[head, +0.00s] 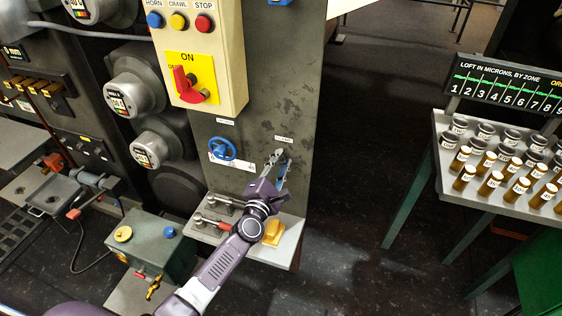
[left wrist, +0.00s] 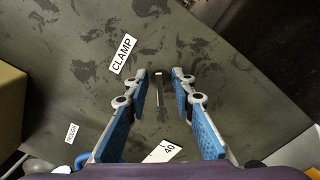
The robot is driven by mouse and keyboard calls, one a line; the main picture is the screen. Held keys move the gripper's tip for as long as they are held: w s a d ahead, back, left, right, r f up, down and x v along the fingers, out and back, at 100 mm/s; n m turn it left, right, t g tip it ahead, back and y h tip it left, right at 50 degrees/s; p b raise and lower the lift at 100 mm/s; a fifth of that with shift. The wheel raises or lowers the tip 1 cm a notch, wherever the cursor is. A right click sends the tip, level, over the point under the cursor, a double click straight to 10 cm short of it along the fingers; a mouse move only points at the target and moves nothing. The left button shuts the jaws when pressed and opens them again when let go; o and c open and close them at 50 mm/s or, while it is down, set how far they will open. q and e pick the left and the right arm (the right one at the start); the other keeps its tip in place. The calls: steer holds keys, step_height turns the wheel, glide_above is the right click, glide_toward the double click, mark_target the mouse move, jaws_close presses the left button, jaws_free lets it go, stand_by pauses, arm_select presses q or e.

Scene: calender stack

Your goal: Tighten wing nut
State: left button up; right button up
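My left gripper (head: 279,163) reaches to the grey machine panel, just below a small label, in the head view. In the left wrist view, the blue-padded fingers of this gripper (left wrist: 161,76) stand apart on either side of a narrow dark part, apparently the wing nut (left wrist: 159,77), below the CLAMP label (left wrist: 123,54). A gap shows on both sides of it, so the fingers do not appear to touch it. Its wings cannot be made out clearly. In the head view the gripper hides it. My right gripper is not in view.
A blue handwheel (head: 222,149) is on the panel left of my gripper. A control box (head: 215,50) with a red ON switch (head: 190,84) is above. A rack of labelled jars (head: 497,165) stands right, across clear floor.

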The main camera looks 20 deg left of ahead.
arm_select(q)
jaws_close()
steer(key=shift+m, duration=0.3)
